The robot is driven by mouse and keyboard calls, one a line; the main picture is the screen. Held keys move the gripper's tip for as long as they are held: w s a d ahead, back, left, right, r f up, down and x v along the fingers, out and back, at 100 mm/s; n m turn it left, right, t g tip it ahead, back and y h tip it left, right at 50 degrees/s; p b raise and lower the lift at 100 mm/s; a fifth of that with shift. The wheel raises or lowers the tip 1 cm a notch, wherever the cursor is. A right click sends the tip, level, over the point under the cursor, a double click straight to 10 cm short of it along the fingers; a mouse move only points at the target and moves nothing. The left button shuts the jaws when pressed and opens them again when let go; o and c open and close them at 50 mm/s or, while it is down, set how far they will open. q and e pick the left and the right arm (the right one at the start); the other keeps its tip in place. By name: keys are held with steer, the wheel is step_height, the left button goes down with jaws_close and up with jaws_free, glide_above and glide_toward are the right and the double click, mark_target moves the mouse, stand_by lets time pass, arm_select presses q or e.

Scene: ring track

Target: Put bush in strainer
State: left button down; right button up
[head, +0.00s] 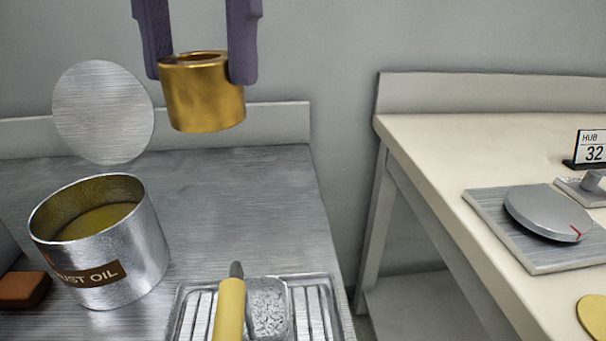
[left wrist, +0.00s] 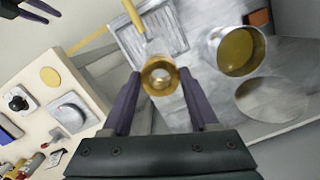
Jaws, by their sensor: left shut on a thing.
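The bush (head: 203,95) is a gold-coloured metal ring with a flange at its top. My left gripper (head: 200,60) is shut on it, one purple finger on each side, and holds it upright in the air above the grey bench. The left wrist view shows the bush (left wrist: 160,76) end-on between the fingertips. My right gripper (left wrist: 35,10) shows only partly, at the top left of the left wrist view.
An open oil tin (head: 120,265) with yellowish liquid stands left of the tray. A round metal disc (head: 103,112) shows behind the tin. A brown block (head: 25,289) lies at the left. Across a gap is a cream bench (head: 430,135) with a round fixture (head: 548,212).

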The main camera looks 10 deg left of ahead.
mark_target(217, 55)
arm_select(q)
steer(key=f+b, duration=0.1)
steer(key=d+f+b, duration=0.1)
steer(key=f, duration=0.1)
steer(key=shift+f, duration=0.2)
step_height(217, 55, down, 20)
steer(key=b, duration=0.8)
steer(key=shift+r, duration=0.25)
arm_select(e)
step_height(217, 55, down, 12)
steer(key=shift+d+r, duration=0.15)
steer(key=shift+r, duration=0.05)
arm_select(q)
steer(key=shift+c, duration=0.8)
jaws_free()
steer(key=shift+f, duration=0.1)
arm_select(e)
steer(key=shift+r, duration=0.1)
